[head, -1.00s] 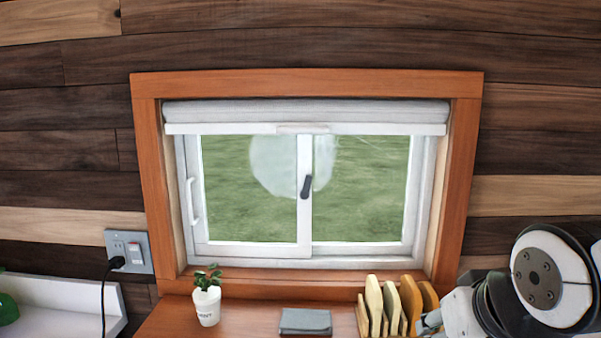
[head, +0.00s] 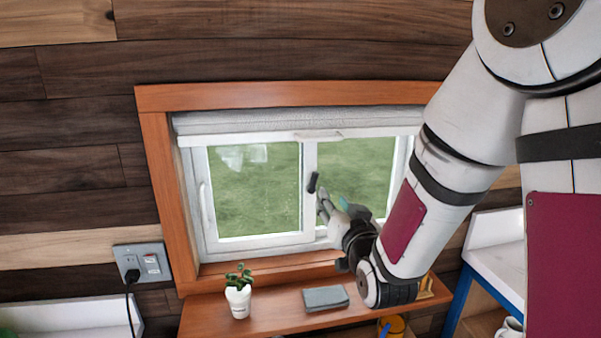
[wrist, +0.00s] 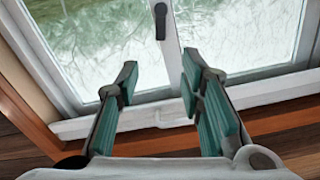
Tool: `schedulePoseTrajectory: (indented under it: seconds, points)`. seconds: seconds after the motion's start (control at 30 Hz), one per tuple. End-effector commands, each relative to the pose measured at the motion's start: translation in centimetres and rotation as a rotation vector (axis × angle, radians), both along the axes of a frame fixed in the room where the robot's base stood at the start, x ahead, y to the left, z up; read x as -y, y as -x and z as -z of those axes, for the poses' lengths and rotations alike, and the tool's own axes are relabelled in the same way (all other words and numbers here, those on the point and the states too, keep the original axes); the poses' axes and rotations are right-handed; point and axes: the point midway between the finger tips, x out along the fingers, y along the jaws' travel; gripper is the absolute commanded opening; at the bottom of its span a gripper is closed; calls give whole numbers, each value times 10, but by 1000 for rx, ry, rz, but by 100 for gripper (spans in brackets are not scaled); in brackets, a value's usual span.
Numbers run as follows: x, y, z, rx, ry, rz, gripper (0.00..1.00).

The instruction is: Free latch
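The latch (head: 313,183) is a small dark handle on the white middle stile of the sliding window (head: 255,192). It stands nearly upright, tilted slightly. In the wrist view the latch (wrist: 160,20) is at the top centre, beyond the fingertips. My gripper (head: 330,202) is just to the right of and below the latch in the head view. In the wrist view my gripper (wrist: 155,80) has its two teal-padded fingers apart, with nothing between them. The fingers do not appear to touch the latch.
A rolled blind (head: 290,120) covers the window top. A white pull handle (head: 205,205) is on the left sash.

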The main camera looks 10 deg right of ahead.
Motion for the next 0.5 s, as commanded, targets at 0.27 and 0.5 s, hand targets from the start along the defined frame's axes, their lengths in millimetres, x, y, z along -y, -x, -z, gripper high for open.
schedulePoseTrajectory:
  seconds: [0.27, 0.5]
  points:
    - [0, -16, 1, 11, -2, 0, 35]
    - [0, -33, 1, 10, -1, 1, 35]
